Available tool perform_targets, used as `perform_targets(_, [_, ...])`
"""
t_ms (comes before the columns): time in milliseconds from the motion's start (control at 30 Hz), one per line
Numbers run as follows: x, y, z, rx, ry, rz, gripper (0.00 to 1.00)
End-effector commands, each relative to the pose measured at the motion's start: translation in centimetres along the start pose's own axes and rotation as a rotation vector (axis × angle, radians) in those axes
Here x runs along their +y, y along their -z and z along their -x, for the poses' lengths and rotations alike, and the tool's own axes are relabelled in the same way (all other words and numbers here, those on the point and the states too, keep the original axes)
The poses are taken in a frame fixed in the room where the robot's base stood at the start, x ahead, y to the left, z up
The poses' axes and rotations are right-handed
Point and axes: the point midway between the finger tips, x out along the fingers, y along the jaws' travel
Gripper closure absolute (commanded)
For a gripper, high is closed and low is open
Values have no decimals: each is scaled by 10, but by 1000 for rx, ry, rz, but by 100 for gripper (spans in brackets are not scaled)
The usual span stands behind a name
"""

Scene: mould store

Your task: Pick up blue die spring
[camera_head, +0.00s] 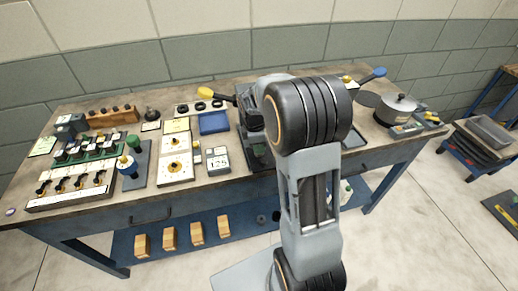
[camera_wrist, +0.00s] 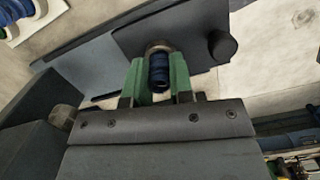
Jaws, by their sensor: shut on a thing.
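The blue die spring (camera_wrist: 159,72) shows in the wrist view, upright in the picture between the two green fingers of my gripper (camera_wrist: 160,85). The fingers are shut on it from both sides. A brownish round end shows just above the spring. Behind it lies a dark flat plate (camera_wrist: 135,35) with a black round post to the right. I cannot tell whether the spring touches the plate. In the head view my arm hides much of the bench middle, and I cannot make out the fingertips or the held spring there.
The workbench (camera_head: 75,205) carries a green rack of parts (camera_head: 85,152), a blue tray (camera_head: 213,122), white cards with rings, and a lidded pot (camera_head: 395,108) at right. Several wooden blocks (camera_head: 170,238) sit on the blue lower shelf.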

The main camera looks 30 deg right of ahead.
Motion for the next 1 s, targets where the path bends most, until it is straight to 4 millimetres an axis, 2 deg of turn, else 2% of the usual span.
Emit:
perform_targets(367, [0,0,2,0,-1,0,100])
perform_targets(533, [1,-2,14,1,-3,-1,100])
perform_targets(667, [0,-4,34,1,-5,-1,100])
perform_targets(900, [-42,-7,82,1,-7,1,100])
perform_targets(1000, [-63,-8,96,1,-5,2,100])
